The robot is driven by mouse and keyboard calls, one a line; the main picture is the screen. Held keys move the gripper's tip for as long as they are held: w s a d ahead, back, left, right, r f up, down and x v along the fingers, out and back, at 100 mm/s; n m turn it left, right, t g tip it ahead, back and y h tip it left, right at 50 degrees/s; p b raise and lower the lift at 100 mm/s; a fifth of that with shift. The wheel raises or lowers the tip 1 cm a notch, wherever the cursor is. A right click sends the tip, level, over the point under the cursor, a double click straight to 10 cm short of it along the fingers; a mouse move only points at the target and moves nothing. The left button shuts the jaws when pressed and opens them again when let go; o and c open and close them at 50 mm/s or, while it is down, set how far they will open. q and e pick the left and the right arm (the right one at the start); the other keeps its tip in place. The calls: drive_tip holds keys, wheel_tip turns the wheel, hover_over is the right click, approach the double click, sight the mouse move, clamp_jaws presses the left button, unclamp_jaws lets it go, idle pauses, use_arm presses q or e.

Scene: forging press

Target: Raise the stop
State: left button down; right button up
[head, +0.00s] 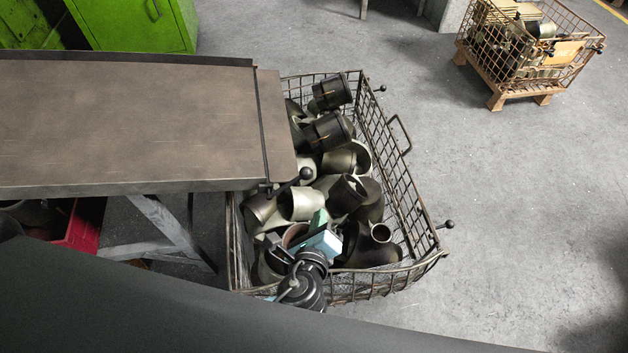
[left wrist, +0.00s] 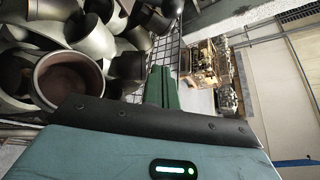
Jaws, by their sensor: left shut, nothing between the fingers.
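The stop appears to be the narrow dark bar (head: 263,125) across the right end of the brown table (head: 120,125) in the head view. It lies low along the table top. A short lever with a black ball knob (head: 305,173) sticks out at the near end of the bar, over the basket. My left gripper (head: 320,215) is below and slightly right of the knob, above the parts in the basket, and apart from the knob. Its green fingers are closed together and empty in the left wrist view (left wrist: 162,88). My right gripper is out of view.
A wire basket (head: 400,205) full of dark and grey pipe fittings (head: 300,203) stands under the table end. A second basket on a wooden pallet (head: 500,82) is at the far right. A green cabinet (head: 135,25) stands behind. Grey floor on the right is clear.

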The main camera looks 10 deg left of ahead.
use_arm(q)
drive_tip(key=w+a, duration=0.3)
drive_tip(key=w, duration=0.5)
drive_tip(key=shift+w+f+p, duration=0.3)
drive_tip(key=shift+w+f, duration=0.05)
drive_tip(key=shift+w, duration=0.05)
idle(0.4)
drive_tip(key=shift+w+a, duration=0.1)
drive_tip(key=shift+a, duration=0.1)
